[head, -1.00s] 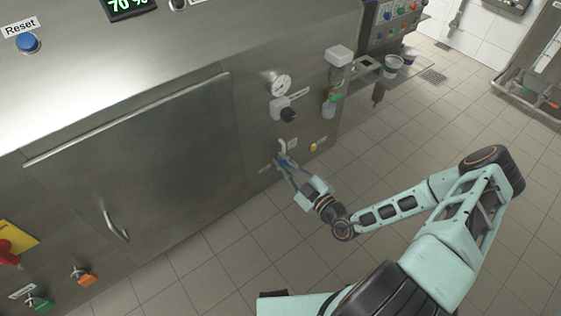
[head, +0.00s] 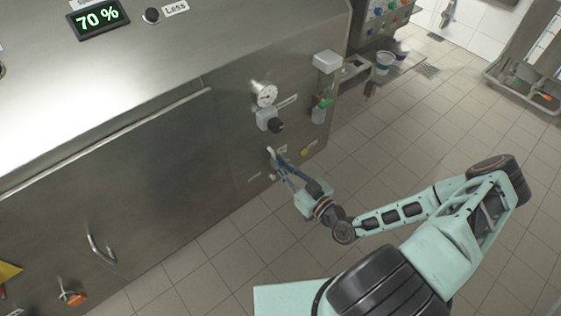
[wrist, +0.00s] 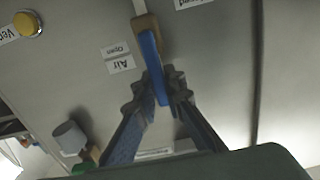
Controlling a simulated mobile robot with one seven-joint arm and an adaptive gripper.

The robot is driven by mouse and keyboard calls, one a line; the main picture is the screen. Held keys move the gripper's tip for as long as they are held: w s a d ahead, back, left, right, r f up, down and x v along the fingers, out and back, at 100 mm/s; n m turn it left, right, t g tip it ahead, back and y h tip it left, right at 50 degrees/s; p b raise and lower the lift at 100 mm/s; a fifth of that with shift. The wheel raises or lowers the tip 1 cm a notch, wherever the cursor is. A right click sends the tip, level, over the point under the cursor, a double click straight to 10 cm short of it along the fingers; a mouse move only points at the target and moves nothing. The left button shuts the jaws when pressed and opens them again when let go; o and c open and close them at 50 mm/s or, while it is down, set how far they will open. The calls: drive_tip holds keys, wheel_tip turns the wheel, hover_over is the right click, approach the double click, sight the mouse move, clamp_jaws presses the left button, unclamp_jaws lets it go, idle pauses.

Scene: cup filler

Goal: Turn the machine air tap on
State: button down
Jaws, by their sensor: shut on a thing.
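The air tap has a long blue handle (wrist: 151,55) on a brass-coloured body (wrist: 145,24) with a pale pipe, low on the machine's front panel. Upside-down "Air" (wrist: 121,65) and "Open" labels sit left of the handle in the wrist view. Another label on its right is partly hidden by a finger. My gripper (wrist: 158,88) is shut on the free end of the blue handle. In the head view my gripper (head: 276,164) reaches the tap below the pressure gauge, and the fingers cover most of the handle.
Above the tap are a gauge (head: 266,95) and a black knob (head: 276,126). A yellow button (head: 304,151) is to the right. A green-handled part (head: 325,103) hangs near the machine's corner. Open tiled floor (head: 390,160) lies in front.

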idle(0.4)
drive_tip(key=c, duration=2)
unclamp_jaws()
drive_tip(key=shift+d, duration=0.1)
drive_tip(key=v, duration=1.2)
